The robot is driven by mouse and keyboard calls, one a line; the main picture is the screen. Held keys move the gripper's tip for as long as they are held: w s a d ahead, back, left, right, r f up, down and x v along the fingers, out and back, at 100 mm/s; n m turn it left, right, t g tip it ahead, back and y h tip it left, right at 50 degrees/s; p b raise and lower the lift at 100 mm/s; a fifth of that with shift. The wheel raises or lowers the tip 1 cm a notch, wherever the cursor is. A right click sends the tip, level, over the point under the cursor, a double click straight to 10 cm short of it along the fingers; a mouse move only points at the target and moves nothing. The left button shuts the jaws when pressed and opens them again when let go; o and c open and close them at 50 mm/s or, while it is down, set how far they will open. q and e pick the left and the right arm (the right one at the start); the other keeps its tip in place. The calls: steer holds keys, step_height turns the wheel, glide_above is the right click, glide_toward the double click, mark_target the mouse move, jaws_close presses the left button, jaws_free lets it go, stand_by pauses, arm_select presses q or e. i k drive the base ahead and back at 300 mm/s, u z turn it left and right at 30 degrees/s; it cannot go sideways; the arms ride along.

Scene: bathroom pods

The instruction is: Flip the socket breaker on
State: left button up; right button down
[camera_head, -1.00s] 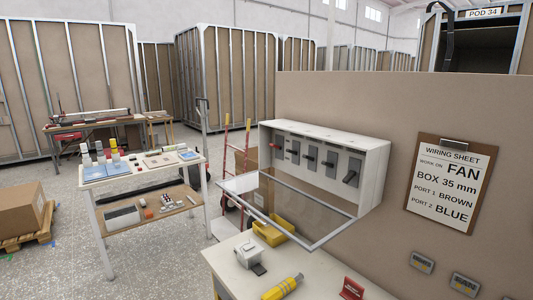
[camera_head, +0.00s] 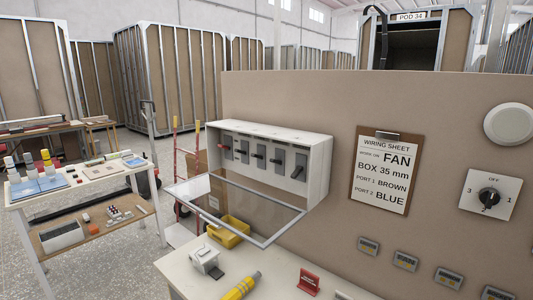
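A white breaker box (camera_head: 318,167) is fixed to the brown wall, its clear framed cover (camera_head: 235,203) hanging open in front and below. Inside is a row of several grey breakers with levers. The rightmost breaker (camera_head: 298,166) has a larger lever that sits at a slant. Labels on the breakers are too small to read, so I cannot tell which is the socket breaker. Neither of my grippers is in view.
A wiring sheet clipboard (camera_head: 384,172), a rotary switch (camera_head: 489,196) and several small plates (camera_head: 405,260) are on the wall. Below, a white bench (camera_head: 185,278) holds a yellow bin (camera_head: 228,232), a yellow tool (camera_head: 241,287) and a red sign (camera_head: 308,282). A white cart (camera_head: 70,197) stands left.

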mark_target(299, 169)
steer(key=u, duration=1.95)
steer(key=i, duration=2.8)
steer(key=z, duration=3.6)
